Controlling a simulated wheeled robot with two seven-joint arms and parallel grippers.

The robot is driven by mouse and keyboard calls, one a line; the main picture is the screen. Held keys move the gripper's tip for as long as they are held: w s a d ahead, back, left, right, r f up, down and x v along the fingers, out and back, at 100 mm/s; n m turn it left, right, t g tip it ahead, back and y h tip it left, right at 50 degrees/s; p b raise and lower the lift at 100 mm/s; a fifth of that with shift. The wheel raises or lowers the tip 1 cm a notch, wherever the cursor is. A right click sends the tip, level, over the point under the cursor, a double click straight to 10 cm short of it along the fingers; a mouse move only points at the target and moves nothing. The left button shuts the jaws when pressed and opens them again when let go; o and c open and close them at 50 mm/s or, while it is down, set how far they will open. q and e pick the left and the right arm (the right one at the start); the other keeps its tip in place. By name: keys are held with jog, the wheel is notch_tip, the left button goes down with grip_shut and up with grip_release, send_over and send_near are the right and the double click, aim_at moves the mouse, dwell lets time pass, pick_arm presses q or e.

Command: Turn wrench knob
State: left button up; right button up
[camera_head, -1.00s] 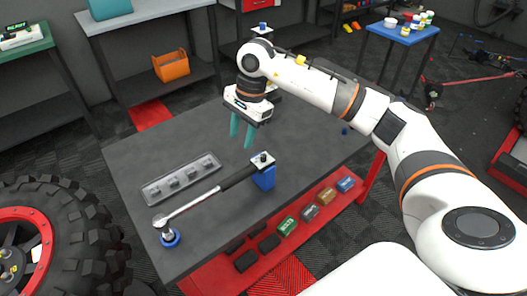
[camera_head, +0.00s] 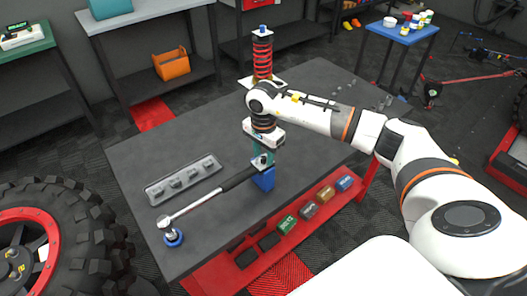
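A torque wrench (camera_head: 203,203) lies across the near part of the dark table. Its head end sits over a blue round base (camera_head: 173,238) at the front left. Its black handle rests on a blue block (camera_head: 265,181), where a small dark knob (camera_head: 261,161) shows at the handle's end. My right gripper (camera_head: 264,155) points down at the knob, its teal fingers right at or just behind it. The fingers overlap in this view, so their opening and any contact with the knob are unclear. My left gripper is out of view.
A grey tray of sockets (camera_head: 183,180) lies left of the wrench. A red coil spring shock (camera_head: 263,58) stands behind my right wrist. Small boxes (camera_head: 308,209) sit on the red lower shelf (camera_head: 228,272). The table's (camera_head: 330,85) far right part is mostly clear.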

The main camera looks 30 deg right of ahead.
jog(key=shift+f, duration=0.25)
grip_shut()
